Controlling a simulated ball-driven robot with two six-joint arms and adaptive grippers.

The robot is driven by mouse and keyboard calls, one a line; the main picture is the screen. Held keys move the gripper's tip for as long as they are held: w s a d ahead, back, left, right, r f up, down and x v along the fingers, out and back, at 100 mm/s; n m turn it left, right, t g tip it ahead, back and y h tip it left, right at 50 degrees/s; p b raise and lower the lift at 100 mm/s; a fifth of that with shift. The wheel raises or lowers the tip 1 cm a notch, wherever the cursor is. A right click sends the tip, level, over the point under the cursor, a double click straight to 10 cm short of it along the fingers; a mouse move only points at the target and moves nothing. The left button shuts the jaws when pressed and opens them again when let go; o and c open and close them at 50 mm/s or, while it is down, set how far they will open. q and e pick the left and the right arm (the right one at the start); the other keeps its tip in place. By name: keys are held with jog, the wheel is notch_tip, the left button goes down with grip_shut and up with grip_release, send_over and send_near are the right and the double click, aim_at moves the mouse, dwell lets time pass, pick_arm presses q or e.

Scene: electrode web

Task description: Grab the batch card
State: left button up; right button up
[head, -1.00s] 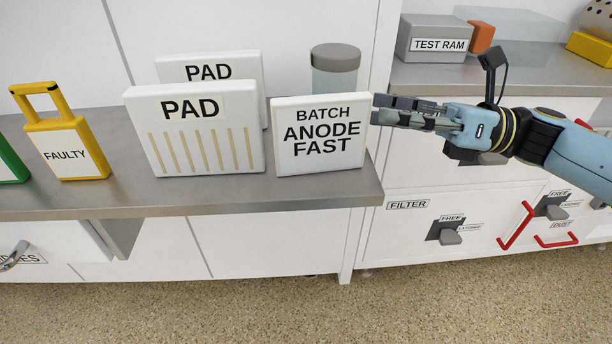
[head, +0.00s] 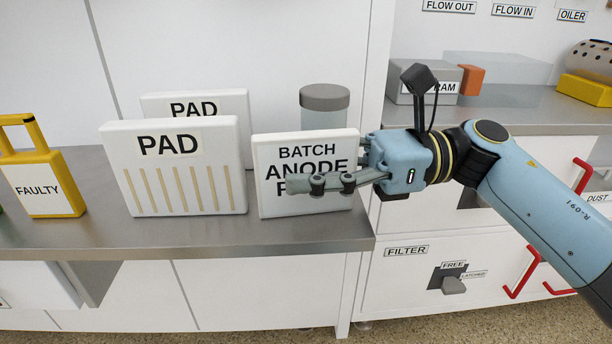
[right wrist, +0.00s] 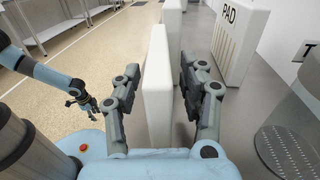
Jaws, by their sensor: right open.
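The batch card (head: 280,190), a thick white block reading BATCH ANODE FAST, stands upright near the right end of the counter. My right gripper (head: 318,184) reaches it from the right, and one finger crosses in front of its lower text. In the right wrist view the card (right wrist: 158,90) stands between the two open fingers of my right gripper (right wrist: 160,88), with a gap on each side. The far finger is hidden behind the card in the head view. My left gripper (right wrist: 84,100) shows small at the left of the wrist view; its jaw state is unclear.
Two white PAD blocks, the front one (head: 175,178) and one behind (head: 198,104), stand left of the card. A grey-lidded jar (head: 325,100) stands behind it. A yellow FAULTY tag (head: 45,190) is farther left. The counter front (head: 200,236) is clear.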

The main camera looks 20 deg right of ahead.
grip_shut()
dwell(0.5)
